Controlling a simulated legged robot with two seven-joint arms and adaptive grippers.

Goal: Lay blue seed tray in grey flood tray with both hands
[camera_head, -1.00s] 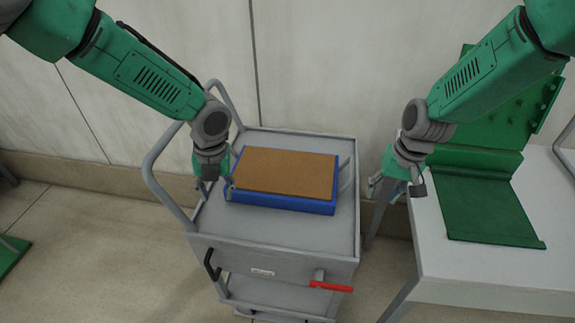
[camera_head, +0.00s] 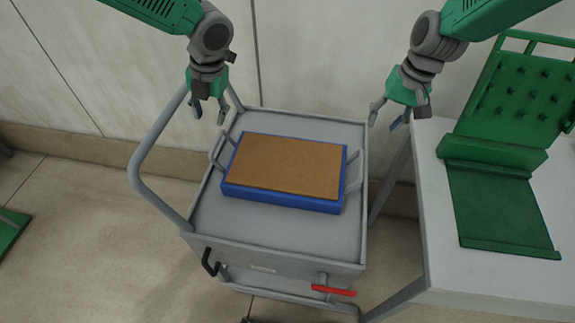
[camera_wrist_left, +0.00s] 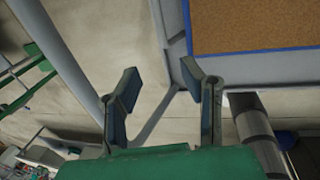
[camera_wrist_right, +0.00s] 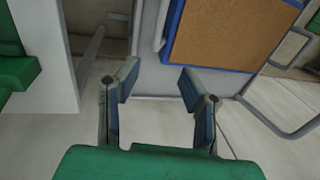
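The blue seed tray (camera_head: 282,195), filled level with brown material, lies flat on the grey top of a cart (camera_head: 270,230). It has a thin grey handle at its left end (camera_head: 217,150) and another at its right end (camera_head: 356,170). My left gripper (camera_head: 209,112) is open and empty, above and behind the tray's left end. My right gripper (camera_head: 392,115) is open and empty, behind and to the right of the tray's right end. Both wrist views show spread fingers apart from the tray. I cannot make out a separate grey flood tray.
The cart has a raised rim, a grey push rail (camera_head: 143,180) at left and a red lever (camera_head: 333,290) in front. A white table (camera_head: 480,275) with a green panel fixture (camera_head: 500,215) stands at right. A wall is behind.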

